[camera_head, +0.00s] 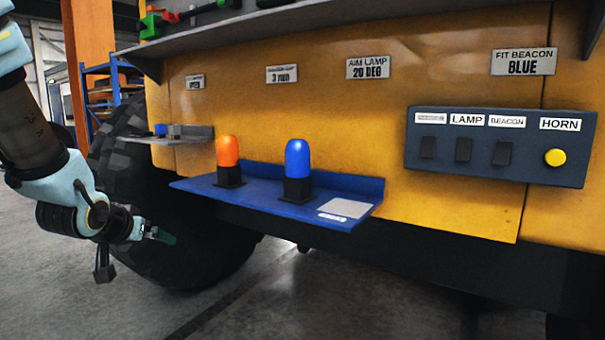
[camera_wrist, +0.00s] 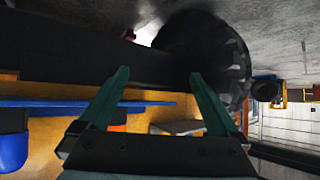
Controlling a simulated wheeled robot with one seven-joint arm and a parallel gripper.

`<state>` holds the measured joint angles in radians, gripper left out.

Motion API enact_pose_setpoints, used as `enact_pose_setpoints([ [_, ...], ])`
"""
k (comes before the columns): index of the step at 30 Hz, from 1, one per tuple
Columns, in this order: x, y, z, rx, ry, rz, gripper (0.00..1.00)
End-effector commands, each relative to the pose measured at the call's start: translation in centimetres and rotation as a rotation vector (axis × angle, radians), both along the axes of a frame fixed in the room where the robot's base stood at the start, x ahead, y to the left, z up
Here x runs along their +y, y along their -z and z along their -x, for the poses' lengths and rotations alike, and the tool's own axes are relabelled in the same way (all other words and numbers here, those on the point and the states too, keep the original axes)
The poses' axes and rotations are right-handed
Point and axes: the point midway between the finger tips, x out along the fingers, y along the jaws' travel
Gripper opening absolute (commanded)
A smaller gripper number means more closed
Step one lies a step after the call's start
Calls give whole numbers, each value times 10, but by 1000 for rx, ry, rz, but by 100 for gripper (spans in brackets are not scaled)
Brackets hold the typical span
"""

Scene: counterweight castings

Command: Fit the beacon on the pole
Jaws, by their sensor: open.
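The blue beacon (camera_head: 298,160) stands upright on its black square base on a blue shelf (camera_head: 260,202). An orange beacon (camera_head: 228,152) stands upright to its left on the same shelf. My gripper (camera_head: 160,236) is left of the shelf and lower, in front of the big tyre, apart from both beacons. In the wrist view my gripper (camera_wrist: 158,76) has its two green fingers spread with nothing between them. A blue rounded shape, probably the blue beacon (camera_wrist: 13,150), shows at the left edge there. A sign (camera_head: 523,62) reads "FIT BEACON BLUE". I cannot make out the pole in either view.
A dark switch panel (camera_head: 500,167) with a yellow horn button (camera_head: 555,157) is at right on the yellow body. A small grey shelf (camera_head: 185,139) holds small parts left of the blue shelf. A long grey ledge (camera_head: 330,18) runs above. A pale plate (camera_head: 345,208) lies on the blue shelf's right end.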

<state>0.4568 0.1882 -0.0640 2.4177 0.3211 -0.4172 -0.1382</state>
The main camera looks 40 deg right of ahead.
Motion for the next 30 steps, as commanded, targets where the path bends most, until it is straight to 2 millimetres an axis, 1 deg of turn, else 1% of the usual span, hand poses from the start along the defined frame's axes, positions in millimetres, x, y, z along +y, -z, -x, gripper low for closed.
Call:
enact_pose_setpoints([
  [1,-49,-11,10,-70,114,77,98],
  [2,-74,-20,17,-108,175,127,98],
  [3,-104,-33,30,-152,254,194,98],
  [5,-143,-50,52,-203,362,290,98],
  [6,-164,-60,68,-227,425,348,98],
  [9,-199,-81,101,-267,545,468,98],
  [12,-216,-93,123,-282,615,540,98],
  [15,-229,-100,131,-289,644,572,98],
  [22,-264,-101,125,-288,646,574,98],
  [24,-271,-100,122,-290,645,574,98],
  [30,-283,-100,120,-289,644,573,98],
])
